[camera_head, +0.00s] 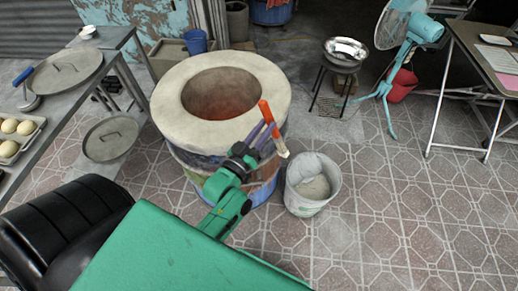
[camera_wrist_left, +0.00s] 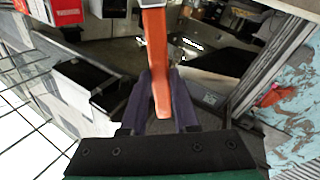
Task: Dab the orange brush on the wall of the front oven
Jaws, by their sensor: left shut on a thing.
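The front oven (camera_head: 166,108) is a round barrel with a thick pale rim, a painted outer side and a reddish glow inside its mouth. The orange brush (camera_head: 265,111) is held up at the oven's right front side, its orange end up and its pale end down toward the bucket. My left gripper (camera_head: 268,132) is shut on it, outside the oven opening. The left wrist view shows the orange handle (camera_wrist_left: 157,60) between the two dark fingers (camera_wrist_left: 160,98). The brush's far end is out of that view. My right gripper is not in view.
A whitish bucket (camera_head: 308,202) with pale contents stands on the tiles right of the oven. A metal table (camera_head: 75,85) with a lid and a tray of dough balls is at left. A stool with a metal bowl (camera_head: 345,50) and a teal fan (camera_head: 405,30) stand behind.

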